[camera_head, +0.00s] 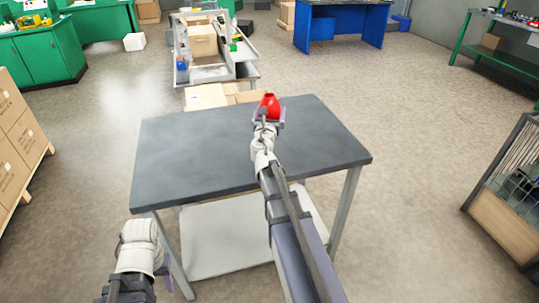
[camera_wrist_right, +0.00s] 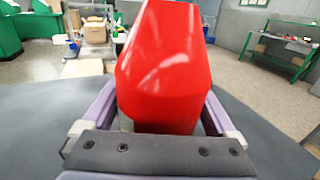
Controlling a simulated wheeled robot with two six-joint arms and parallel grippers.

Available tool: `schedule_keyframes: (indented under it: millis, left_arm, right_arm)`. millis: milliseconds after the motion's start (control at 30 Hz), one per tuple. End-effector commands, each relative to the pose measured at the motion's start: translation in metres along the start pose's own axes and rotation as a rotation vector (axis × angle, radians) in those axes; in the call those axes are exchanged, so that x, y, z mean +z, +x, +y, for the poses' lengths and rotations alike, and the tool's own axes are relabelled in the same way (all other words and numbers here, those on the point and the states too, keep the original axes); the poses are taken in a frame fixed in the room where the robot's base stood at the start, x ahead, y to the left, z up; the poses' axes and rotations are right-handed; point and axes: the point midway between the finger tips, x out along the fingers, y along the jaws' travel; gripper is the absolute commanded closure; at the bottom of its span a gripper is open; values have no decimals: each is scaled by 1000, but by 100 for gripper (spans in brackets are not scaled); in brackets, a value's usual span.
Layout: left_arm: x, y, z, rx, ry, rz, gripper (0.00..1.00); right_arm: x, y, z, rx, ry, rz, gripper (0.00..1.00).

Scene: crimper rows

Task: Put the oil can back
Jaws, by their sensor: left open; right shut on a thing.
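The red oil can (camera_head: 269,104) is at the far edge of the dark grey table (camera_head: 200,150) in the head view. It fills the middle of the right wrist view (camera_wrist_right: 165,70), between the two purple fingers. My right gripper (camera_head: 268,118) is shut on the oil can. I cannot tell whether the can touches the tabletop; its lower part is hidden by the gripper. My left gripper (camera_head: 165,276) is open and low at the table's front left corner, mostly hidden behind its own wrist.
The tabletop is otherwise bare. Beyond it stands a cart with cardboard boxes (camera_head: 203,41). A blue workbench (camera_head: 343,22) is at the back, a green bench (camera_head: 500,55) at the back right. Stacked boxes (camera_head: 15,140) stand at left, a metal rack (camera_head: 505,190) at right.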

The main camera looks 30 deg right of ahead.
Motion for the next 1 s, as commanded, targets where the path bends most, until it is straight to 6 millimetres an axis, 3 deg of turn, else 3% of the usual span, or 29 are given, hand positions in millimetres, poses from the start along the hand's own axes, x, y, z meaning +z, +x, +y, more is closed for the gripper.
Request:
schedule_keyframes:
  millis: [167,500,800,1000]
  left_arm:
    - [-1,12,1,0,0,0,50]
    - [-4,59,6,0,0,0,50]
    - [-4,64,6,0,0,0,50]
    - [-5,83,8,0,0,0,50]
  right_arm:
    - [-12,0,0,0,0,0,79]
    - [-59,0,0,1,0,0,79]
    - [-64,0,0,1,0,0,79]
    - [-84,0,0,1,0,0,79]
